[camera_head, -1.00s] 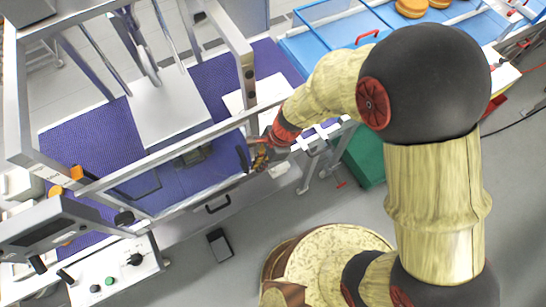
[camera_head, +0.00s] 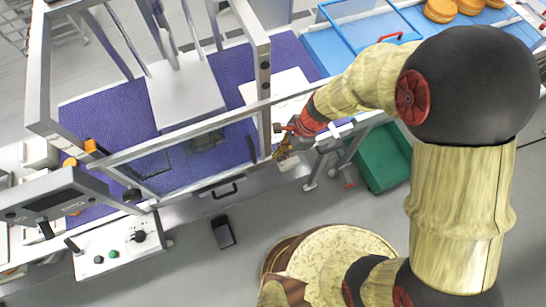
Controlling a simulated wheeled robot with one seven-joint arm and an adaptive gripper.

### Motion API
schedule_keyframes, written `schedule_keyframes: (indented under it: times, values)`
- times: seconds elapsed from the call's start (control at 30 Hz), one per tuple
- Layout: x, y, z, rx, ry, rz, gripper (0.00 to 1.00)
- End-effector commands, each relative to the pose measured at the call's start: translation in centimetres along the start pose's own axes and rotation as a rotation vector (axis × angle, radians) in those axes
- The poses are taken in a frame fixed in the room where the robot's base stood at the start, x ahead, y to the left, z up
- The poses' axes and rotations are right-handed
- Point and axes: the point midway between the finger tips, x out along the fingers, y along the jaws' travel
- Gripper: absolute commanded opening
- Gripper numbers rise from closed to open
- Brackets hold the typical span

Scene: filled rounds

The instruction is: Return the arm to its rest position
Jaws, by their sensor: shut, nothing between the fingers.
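My arm, with pale wood-like links, black joints and red trim, fills the right side of the head view. My gripper (camera_head: 283,150) is small at the end of the arm, just in front of the right front corner of the machine's frame. It is shut and holds nothing. The fingertips are small and partly lost against the frame and the floor behind them.
A metal-framed machine (camera_head: 262,60) with a purple mat (camera_head: 100,95) stands at left. Its control panel (camera_head: 110,245) is at lower left. A blue conveyor (camera_head: 370,50) with several round buns (camera_head: 440,9) lies behind my arm. A green bin (camera_head: 383,160) stands below it. Grey floor (camera_head: 200,275) is open in front.

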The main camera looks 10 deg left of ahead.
Motion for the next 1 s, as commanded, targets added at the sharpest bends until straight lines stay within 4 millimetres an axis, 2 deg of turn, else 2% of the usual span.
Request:
schedule_keyframes:
  times: [0.03,0.2,0.4,0.6,0.83,1.0]
  values:
    - [-1.6,-0.3,0.1,-0.002,0.001,-0.011,0.0]
    - [-5.1,-0.3,0.1,-0.003,0.001,-0.01,0.0]
    - [-7.8,-0.2,0.1,-0.001,0.001,-0.007,0.0]
    - [-8.8,-0.1,0.1,-0.001,0.001,-0.005,0.0]
    - [-8.8,-0.1,0.1,-0.008,0.001,-0.005,0.0]
    - [-8.8,0.2,0.1,-0.137,0.003,0.007,0.0]
